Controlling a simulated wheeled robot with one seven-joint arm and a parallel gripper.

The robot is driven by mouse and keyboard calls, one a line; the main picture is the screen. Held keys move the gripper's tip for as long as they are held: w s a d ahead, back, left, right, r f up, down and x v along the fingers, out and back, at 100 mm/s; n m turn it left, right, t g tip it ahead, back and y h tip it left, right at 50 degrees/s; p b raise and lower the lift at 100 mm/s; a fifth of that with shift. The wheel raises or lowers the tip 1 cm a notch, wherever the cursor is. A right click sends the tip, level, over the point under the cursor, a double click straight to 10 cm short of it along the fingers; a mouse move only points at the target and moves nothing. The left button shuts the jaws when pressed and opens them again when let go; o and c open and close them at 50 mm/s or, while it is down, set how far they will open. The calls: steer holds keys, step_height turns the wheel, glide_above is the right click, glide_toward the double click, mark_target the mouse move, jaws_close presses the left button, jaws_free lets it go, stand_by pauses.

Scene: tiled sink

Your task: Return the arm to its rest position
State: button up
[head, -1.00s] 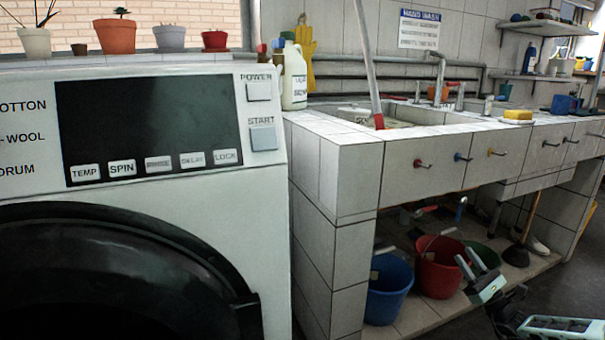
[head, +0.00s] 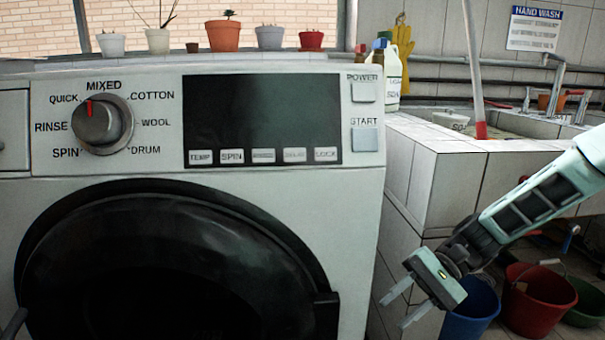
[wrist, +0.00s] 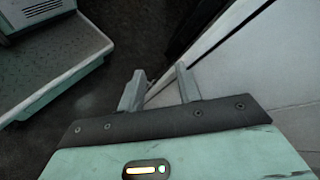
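My gripper (head: 408,305) is at the lower right of the head view, in front of the tiled sink's side and right of the washing machine (head: 360,215). Its two fingers stand apart with nothing between them. My arm reaches in from the right edge and points down to the left. In the wrist view, my gripper (wrist: 160,88) shows its two fingers spread and empty above a dark floor. A pale flat panel lies close on its right.
The tiled sink (head: 415,190) stands right of the machine. A blue bucket (head: 470,318), a red bucket (head: 533,310) and a green bucket (head: 585,303) are beneath it. A white bottle (head: 392,75) stands by the sink. Potted plants (head: 224,36) line the sill behind the machine.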

steer(key=s+a+r+n+t+h, duration=0.2)
steer(key=s+r+n+h, duration=0.3)
steer(key=s, duration=0.5)
steer(key=s+a+r+n+t+h, duration=0.25)
steer(key=s+n+h, duration=0.45)
steer(key=s, duration=0.4)
step_height(320, 180, up, 37)
steer(key=y+p, duration=0.1)
steer(key=p, duration=3.6)
steer(key=shift+d+n, duration=0.25)
steer(key=shift+n, duration=0.15)
steer(key=shift+s+f+t, duration=0.1)
steer(key=shift+t, duration=0.15)
